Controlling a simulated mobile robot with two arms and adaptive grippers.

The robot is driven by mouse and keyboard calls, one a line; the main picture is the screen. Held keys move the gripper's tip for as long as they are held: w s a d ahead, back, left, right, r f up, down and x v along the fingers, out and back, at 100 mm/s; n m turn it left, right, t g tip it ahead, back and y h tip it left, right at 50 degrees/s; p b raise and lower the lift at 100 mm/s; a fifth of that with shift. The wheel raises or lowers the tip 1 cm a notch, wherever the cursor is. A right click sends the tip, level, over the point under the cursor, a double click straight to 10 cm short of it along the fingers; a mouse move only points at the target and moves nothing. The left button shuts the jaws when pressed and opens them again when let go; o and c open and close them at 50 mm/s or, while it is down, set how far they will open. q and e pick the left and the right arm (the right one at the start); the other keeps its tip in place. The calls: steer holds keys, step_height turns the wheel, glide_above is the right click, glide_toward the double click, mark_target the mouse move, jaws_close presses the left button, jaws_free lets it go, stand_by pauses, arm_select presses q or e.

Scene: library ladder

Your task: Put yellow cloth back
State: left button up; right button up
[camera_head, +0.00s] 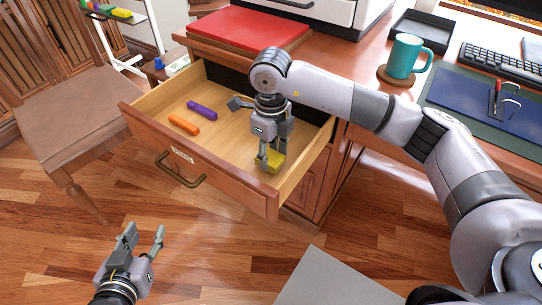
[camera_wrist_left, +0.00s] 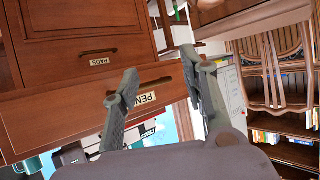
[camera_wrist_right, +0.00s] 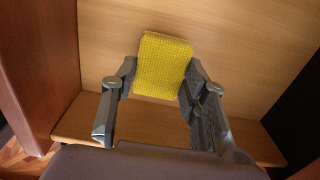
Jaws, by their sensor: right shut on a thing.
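The yellow cloth (camera_head: 271,161) is a small folded block inside the open drawer (camera_head: 150,128), near the drawer's right side. My right gripper (camera_head: 274,153) reaches down into the drawer and is shut on the cloth. In the right wrist view the cloth (camera_wrist_right: 163,66) sits between the fingertips, in front of the bare wooden drawer surface. Whether it touches the drawer floor I cannot tell. My left gripper (camera_head: 143,240) is open and empty, over the floor in front of the drawer. In the left wrist view its fingers (camera_wrist_left: 162,70) are well apart.
On the desk are a red folder (camera_head: 250,30), a teal mug (camera_head: 405,56) and a keyboard (camera_head: 500,68). A chair (camera_head: 68,115) stands left. The drawer floor's middle is clear.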

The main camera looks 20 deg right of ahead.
steer(key=shift+f, duration=0.5)
arm_select(q)
steer(key=shift+w+d+r+t, duration=0.15)
steer(key=shift+w+r+t, duration=0.15)
steer(key=shift+r, duration=0.15)
arm_select(e)
steer(key=shift+f, duration=0.2)
steer(key=o, duration=1)
arm_select(q)
steer(key=shift+w+d+r+t, duration=0.15)
steer(key=shift+w+r+t, duration=0.2)
steer(key=shift+r, duration=0.25)
